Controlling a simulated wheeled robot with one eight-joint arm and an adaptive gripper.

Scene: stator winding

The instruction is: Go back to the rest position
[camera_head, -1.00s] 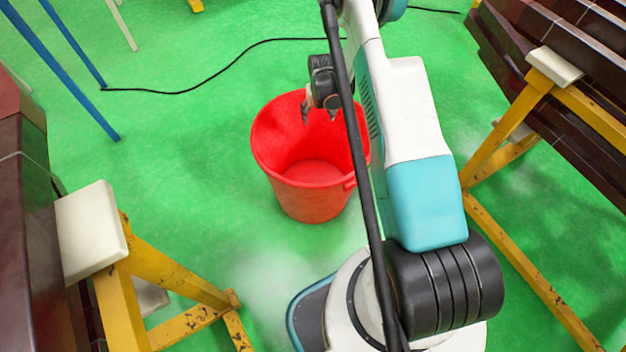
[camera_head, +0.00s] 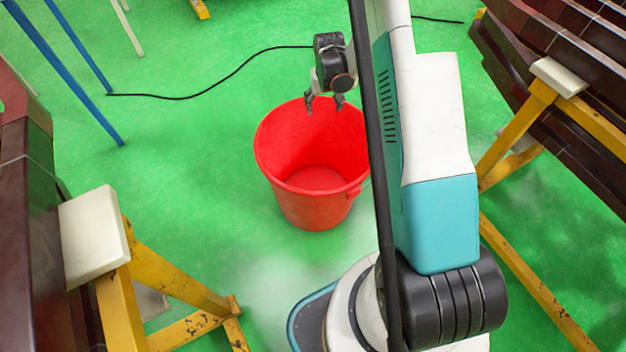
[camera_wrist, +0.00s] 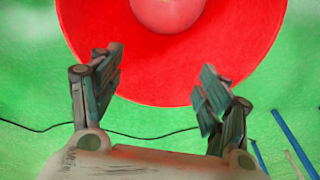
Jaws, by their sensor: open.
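My gripper (camera_head: 324,103) is open and empty in the head view, at the far rim of a red bucket (camera_head: 310,205). Its fingers point down and appear to be above the rim. In the wrist view my gripper (camera_wrist: 160,92) has its two fingers spread wide with nothing between them. The red bucket (camera_wrist: 110,65) lies beyond the fingertips there, with its round bottom at the top of the picture. In the head view the bucket stands upright on the green floor and looks empty inside. Part of its right side is hidden behind my arm.
Yellow trestles with white pads stand at left (camera_head: 165,275) and right (camera_head: 515,130), bearing dark brown stacked parts. A black cable (camera_head: 215,85) lies on the green floor behind the bucket. Blue legs (camera_head: 75,85) stand at upper left. The floor left of the bucket is clear.

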